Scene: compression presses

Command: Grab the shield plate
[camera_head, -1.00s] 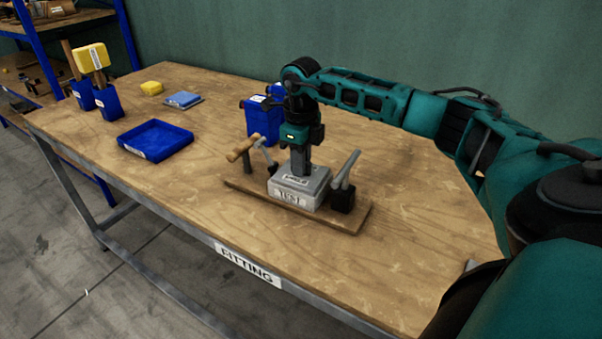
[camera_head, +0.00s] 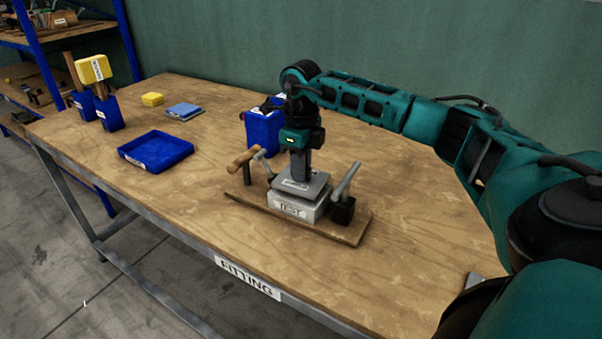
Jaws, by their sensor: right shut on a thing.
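The shield plate (camera_head: 307,190) is a grey, flat square plate with a small white label, too small to read for certain. My right gripper (camera_head: 300,172) points straight down and is shut on it, holding it level just above the white block marked TEST (camera_head: 297,208). The plate hides most of the block's top. The fingertips' contact with the plate is too small to see clearly. My left gripper is out of view.
The block stands on a wooden board (camera_head: 238,192), between a wooden-handled tool (camera_head: 243,160) on the left and a black clamp base (camera_head: 342,210) on the right.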

